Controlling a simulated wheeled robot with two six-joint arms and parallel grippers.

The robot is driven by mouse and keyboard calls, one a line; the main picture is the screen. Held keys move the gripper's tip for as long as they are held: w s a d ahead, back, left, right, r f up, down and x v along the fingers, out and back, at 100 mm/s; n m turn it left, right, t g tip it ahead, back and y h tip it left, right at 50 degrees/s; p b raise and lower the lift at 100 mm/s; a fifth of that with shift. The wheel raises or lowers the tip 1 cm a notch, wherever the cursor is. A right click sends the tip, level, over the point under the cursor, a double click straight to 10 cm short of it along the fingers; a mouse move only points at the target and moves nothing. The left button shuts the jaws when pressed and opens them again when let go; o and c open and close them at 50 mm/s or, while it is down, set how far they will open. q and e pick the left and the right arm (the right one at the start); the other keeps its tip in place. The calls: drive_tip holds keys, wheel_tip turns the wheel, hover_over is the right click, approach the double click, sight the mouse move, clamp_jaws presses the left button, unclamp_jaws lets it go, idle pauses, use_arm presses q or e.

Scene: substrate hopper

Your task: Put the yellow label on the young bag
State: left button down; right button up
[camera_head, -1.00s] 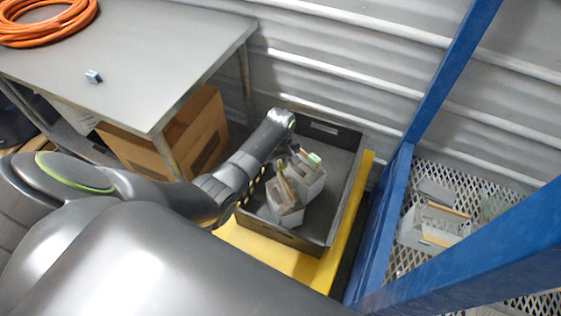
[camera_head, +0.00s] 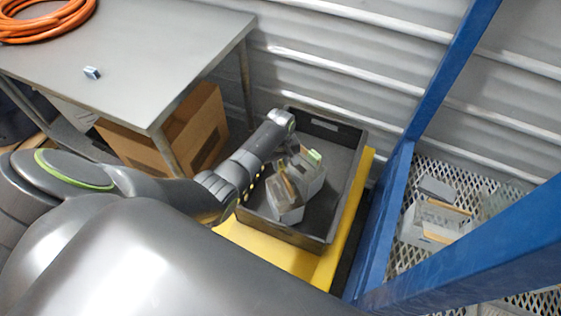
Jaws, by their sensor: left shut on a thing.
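My left gripper (camera_head: 291,150) hangs down over a dark grey crate (camera_head: 352,182), at the bags in it. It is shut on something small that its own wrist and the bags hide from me. A pale bag (camera_head: 289,213) with a tan strip along its top stands below and nearest to it. A second pale bag (camera_head: 311,180) with a light green patch (camera_head: 314,155) stands just behind, to the right. I cannot make out a yellow label or tell which bag is the young one. My right gripper is out of view.
The crate sits on a yellow platform (camera_head: 262,250). A blue frame post (camera_head: 387,220) rises close on the right, before a mesh shelf with more pale bags (camera_head: 432,222). A metal table (camera_head: 130,50) with an orange hose (camera_head: 40,28) and small blue block (camera_head: 91,72) is at left.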

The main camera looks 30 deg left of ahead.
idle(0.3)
use_arm(q)
drive_tip(key=c, duration=1.2)
unclamp_jaws()
drive_tip(key=shift+o, duration=0.5)
drive_tip(key=o, duration=0.5)
drive_tip(key=shift+c, duration=0.2)
wheel_tip(320, 180, up, 7)
drive_tip(key=p, duration=0.8)
